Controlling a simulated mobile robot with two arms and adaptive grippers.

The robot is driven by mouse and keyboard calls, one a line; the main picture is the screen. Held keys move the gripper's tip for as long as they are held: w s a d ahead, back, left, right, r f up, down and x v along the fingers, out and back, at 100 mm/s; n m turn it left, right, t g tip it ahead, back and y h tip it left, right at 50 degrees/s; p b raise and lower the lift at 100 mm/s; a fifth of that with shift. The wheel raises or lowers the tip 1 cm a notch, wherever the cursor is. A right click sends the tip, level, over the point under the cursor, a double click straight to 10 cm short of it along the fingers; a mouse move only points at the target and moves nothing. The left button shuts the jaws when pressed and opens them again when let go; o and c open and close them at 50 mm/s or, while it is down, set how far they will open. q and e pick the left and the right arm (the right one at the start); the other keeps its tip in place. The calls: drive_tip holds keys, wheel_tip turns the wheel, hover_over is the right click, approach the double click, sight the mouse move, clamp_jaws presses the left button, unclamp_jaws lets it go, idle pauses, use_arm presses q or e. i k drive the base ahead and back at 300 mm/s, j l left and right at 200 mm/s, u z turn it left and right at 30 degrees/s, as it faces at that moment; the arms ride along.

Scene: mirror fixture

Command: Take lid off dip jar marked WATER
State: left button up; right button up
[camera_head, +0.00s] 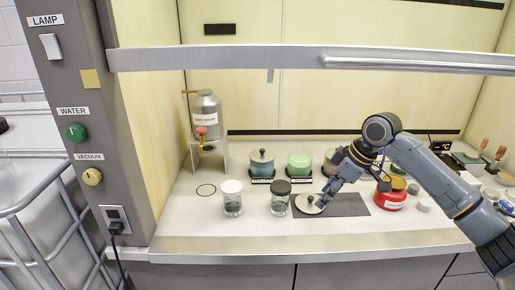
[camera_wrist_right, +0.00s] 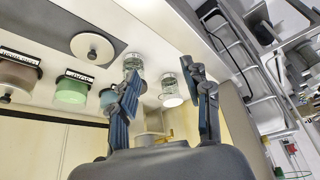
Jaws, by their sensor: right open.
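A round pale lid with a dark knob (camera_head: 310,203) lies on the dark mat (camera_head: 350,205); it also shows in the wrist view (camera_wrist_right: 92,47). Behind it stand a blue-grey jar with its lid on (camera_head: 262,165) and a green jar (camera_head: 299,165) with no lid visible on top. A darker jar (camera_head: 332,161) is partly hidden by my right arm. The jar labels are too small to read surely. My right gripper (camera_head: 327,193) is open and empty, close beside the loose lid in the head view. Its two fingers stand apart in the wrist view (camera_wrist_right: 165,78). My left gripper is not in view.
Small glass jars with a white lid (camera_head: 232,187) and a black lid (camera_head: 280,187) stand at the front. A metal tank (camera_head: 207,115) stands at the back left. A red container (camera_head: 390,197) sits right of the mat. A horizontal sash bar (camera_head: 250,57) crosses above.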

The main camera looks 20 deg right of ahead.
sight(259, 156)
drive_tip(key=i, duration=1.35)
